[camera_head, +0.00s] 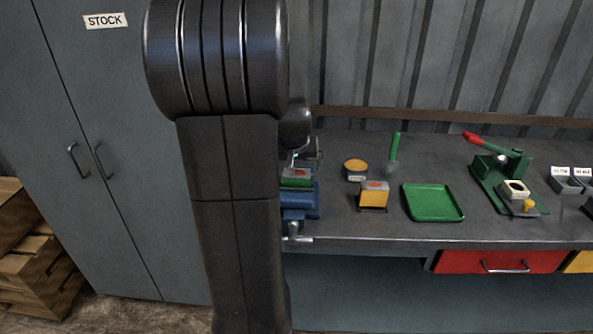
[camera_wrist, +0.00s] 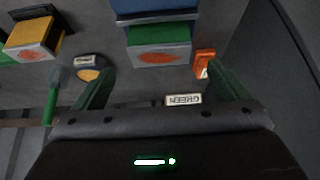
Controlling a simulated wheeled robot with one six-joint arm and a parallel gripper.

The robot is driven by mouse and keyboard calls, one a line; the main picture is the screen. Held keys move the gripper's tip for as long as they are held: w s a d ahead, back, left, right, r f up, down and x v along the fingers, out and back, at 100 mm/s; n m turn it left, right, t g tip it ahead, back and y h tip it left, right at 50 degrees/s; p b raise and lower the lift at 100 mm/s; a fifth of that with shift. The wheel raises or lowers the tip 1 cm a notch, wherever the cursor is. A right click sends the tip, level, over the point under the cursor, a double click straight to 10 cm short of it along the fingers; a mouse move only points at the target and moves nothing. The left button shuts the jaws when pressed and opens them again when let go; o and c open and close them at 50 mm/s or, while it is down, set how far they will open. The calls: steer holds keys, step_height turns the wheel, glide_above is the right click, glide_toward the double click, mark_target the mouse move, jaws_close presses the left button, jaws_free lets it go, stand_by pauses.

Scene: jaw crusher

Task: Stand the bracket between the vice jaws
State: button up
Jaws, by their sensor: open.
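The blue vice (camera_head: 300,203) stands near the bench's front edge, partly hidden by my arm; it also shows at the top of the wrist view (camera_wrist: 152,8). A green bracket-like block with a grey face and orange patch (camera_wrist: 160,48) sits at the vice; it also shows in the head view (camera_head: 296,182). Whether the jaws touch it I cannot tell. A similar yellow block (camera_head: 374,197) stands apart on the bench, right of the vice. My gripper (camera_wrist: 160,67) is open and empty, its fingertips apart on either side of the green block's near end.
A label reading GREEN (camera_wrist: 183,99) and an orange piece (camera_wrist: 204,62) are close to my fingers. A round tin (camera_head: 356,168), a green-handled brush-like tool (camera_head: 394,148), a green tray (camera_head: 433,203) and a green press (camera_head: 505,180) stand to the right.

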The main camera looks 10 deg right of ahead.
steer(key=v, duration=0.6)
steer(key=shift+o, duration=0.5)
stand_by(0.7)
